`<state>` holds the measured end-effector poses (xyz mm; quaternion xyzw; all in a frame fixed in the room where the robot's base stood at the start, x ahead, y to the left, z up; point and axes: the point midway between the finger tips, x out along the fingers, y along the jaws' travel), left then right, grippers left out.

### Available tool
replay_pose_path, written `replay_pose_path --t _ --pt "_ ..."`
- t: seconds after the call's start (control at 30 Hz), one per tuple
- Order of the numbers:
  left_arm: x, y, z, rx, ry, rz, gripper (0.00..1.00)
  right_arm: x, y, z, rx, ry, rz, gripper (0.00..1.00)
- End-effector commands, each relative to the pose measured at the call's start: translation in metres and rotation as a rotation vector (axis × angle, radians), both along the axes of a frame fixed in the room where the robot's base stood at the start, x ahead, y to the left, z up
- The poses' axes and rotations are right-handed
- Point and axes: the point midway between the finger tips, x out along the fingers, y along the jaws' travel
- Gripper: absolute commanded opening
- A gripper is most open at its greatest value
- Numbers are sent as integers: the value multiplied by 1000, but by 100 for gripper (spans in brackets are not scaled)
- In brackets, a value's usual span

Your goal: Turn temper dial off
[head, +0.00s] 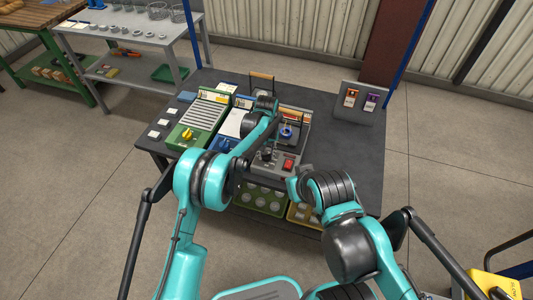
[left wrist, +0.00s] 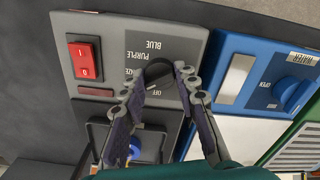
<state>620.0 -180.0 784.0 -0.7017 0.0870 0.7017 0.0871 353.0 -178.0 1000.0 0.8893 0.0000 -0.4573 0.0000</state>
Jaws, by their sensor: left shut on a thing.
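The temper dial is a black knob (left wrist: 158,70) on a grey control panel (left wrist: 110,30), seen upside down in the left wrist view. Labels beside it read BLUE, PURPLE and OFF, with another partly covered. My left gripper (left wrist: 159,78) has its two fingers on either side of the knob, shut on it. The knob's pointer direction is not clear. In the head view my left gripper (head: 267,150) is over the panel, left of the red switch (head: 289,164). My right arm is folded at lower right; its gripper's jaws cannot be made out.
The blue water unit (left wrist: 270,75) with its blue OPEN knob stands beside the panel. A green slatted unit (head: 212,112) is farther left on the dark table (head: 340,150). A stand with two tags (head: 360,100) is at the right.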

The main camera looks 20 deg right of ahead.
Motion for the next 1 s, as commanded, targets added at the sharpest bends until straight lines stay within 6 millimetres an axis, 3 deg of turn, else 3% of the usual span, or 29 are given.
replay_pose_path --t 0.7,1.0 --pt "0 1 0 0 0 668 1 0 0 1 0 0 0 0" --pt "0 1 0 0 0 867 1 0 0 1 0 0 0 0"
